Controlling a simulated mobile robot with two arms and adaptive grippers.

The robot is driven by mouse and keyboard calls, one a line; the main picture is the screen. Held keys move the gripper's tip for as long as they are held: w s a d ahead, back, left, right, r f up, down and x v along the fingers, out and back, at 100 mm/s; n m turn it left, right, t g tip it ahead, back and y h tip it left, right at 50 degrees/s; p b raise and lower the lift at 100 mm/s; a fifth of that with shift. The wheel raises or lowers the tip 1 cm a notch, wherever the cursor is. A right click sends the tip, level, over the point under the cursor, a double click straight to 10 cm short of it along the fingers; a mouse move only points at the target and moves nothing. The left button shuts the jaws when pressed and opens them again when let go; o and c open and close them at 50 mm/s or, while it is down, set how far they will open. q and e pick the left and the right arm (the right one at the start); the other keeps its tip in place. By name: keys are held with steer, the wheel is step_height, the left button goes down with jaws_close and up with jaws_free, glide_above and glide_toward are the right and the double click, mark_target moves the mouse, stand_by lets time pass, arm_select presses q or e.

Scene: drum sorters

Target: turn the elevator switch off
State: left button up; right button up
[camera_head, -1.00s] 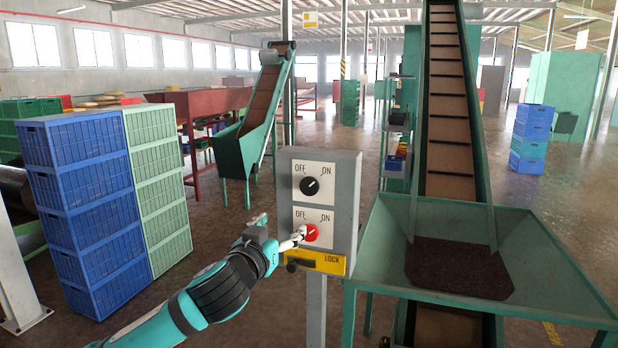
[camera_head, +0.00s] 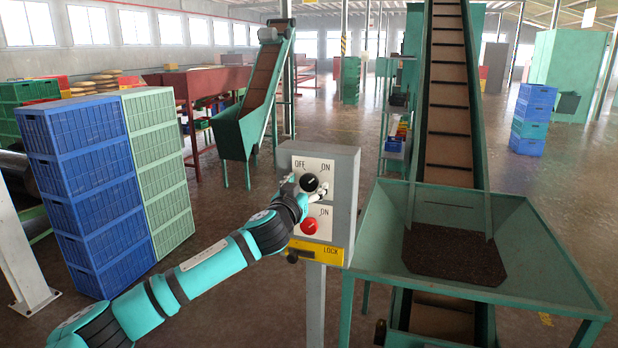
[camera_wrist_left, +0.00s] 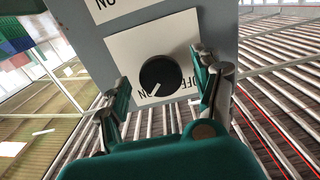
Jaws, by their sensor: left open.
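A grey switch box (camera_head: 346,200) on a post carries two rotary knobs on white plates marked OFF and ON. The upper knob (camera_head: 309,183) is black; its white mark points toward ON in the left wrist view, where the knob (camera_wrist_left: 160,76) appears upside down. The lower knob (camera_head: 309,225) is red. No label naming the elevator is legible. My left gripper (camera_head: 304,189) is open at the black knob. In the left wrist view its fingers (camera_wrist_left: 161,74) stand on either side of the knob, with gaps visible; contact is not clear. My right gripper is out of view.
A yellow LOCK plate (camera_head: 317,252) sits below the knobs. A green hopper (camera_head: 380,235) with an inclined conveyor (camera_head: 447,120) stands close on the right. Stacked blue crates (camera_head: 85,185) and green crates (camera_head: 160,165) stand left. Open floor lies behind.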

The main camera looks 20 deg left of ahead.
arm_select(q)
steer(key=shift+w, duration=1)
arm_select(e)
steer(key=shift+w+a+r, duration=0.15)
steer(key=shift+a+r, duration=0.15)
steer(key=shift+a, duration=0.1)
